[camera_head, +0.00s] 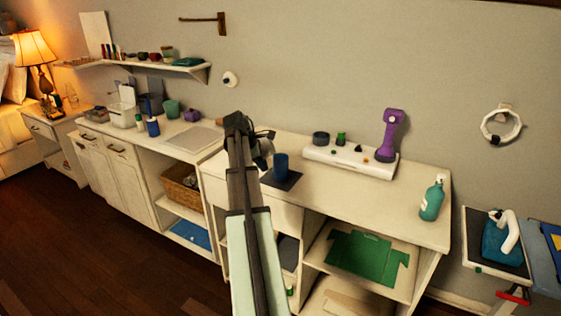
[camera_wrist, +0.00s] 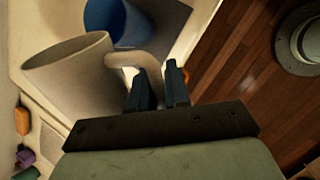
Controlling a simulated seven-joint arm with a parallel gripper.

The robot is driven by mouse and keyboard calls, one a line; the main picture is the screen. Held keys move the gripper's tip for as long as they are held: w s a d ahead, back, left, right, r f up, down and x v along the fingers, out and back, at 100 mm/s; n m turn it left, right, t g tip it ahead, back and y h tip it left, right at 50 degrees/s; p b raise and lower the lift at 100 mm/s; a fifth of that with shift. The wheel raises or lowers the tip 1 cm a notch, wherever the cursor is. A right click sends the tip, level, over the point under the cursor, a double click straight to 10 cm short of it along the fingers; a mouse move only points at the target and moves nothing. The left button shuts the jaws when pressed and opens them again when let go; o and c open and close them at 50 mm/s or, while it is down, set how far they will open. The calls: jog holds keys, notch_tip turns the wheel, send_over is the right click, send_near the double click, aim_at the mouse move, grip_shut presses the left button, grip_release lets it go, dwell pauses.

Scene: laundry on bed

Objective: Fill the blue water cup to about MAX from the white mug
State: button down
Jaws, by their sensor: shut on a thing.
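The blue water cup (camera_head: 281,167) stands upright on a dark mat (camera_head: 293,183) on the white counter. It also shows in the wrist view (camera_wrist: 122,24), just beyond the mug. The white mug (camera_wrist: 75,80) fills the left part of the wrist view, with its open rim showing. My gripper (camera_wrist: 160,85) is shut on the mug's handle. In the head view my gripper (camera_head: 240,122) is above the counter, left of the cup, and the mug is mostly hidden there. The liquid levels and the MAX mark cannot be seen.
A white block (camera_head: 350,161) with small items and a purple device (camera_head: 390,135) stands to the right of the cup. A green bottle (camera_head: 432,198) is near the counter's right end. The counter in front of the white block is clear.

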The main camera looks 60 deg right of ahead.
jog(key=shift+r+t+p, duration=0.25)
jog(key=shift+t+p, duration=0.25)
dwell(0.9)
jog(key=shift+s+d+r+t+y+p, duration=0.2)
jog(key=shift+s+r+t+y+p, duration=0.1)
jog(key=shift+t+p, duration=0.3)
dwell(1.0)
jog(key=shift+w+r+t+p, duration=0.1)
jog(key=shift+r+t+p, duration=0.15)
jog(key=shift+t+p, duration=0.25)
dwell(0.8)
jog(key=shift+w+a+f+g, duration=0.35)
jog(key=shift+w+f+g, duration=0.15)
jog(key=shift+g, duration=0.3)
jog(key=shift+s+f+g+h, duration=0.1)
jog(key=shift+f+g+h, duration=0.3)
jog(key=shift+g+h, duration=0.3)
jog(key=shift+f, duration=0.1)
